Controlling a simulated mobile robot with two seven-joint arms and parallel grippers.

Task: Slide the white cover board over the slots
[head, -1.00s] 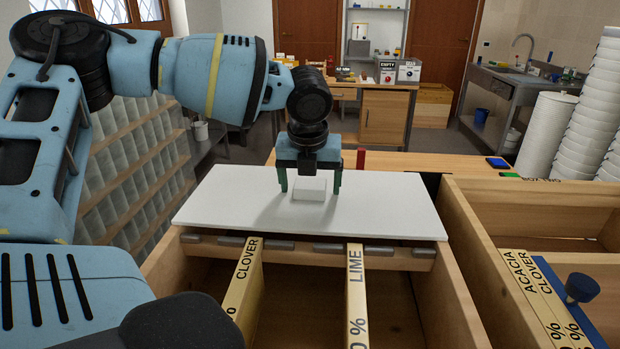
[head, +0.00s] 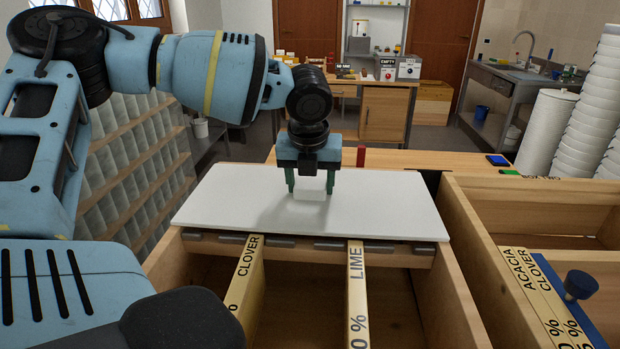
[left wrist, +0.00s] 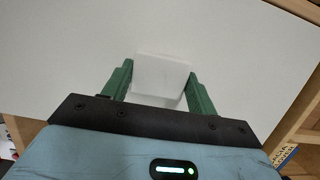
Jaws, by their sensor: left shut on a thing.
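The white cover board (head: 385,205) lies flat across the back of the open wooden box, its front edge just behind a row of dark slots (head: 276,243). A small white block-shaped handle (head: 310,189) stands on the board's middle. My left gripper (head: 310,184) points down over the board and is shut on this handle, one green finger on each side. The left wrist view shows the handle (left wrist: 162,72) between the fingers and the board (left wrist: 70,50) around it. My right gripper is not in view.
Two labelled dividers, CLOVER (head: 244,275) and LIME (head: 357,295), run forward through the open box.

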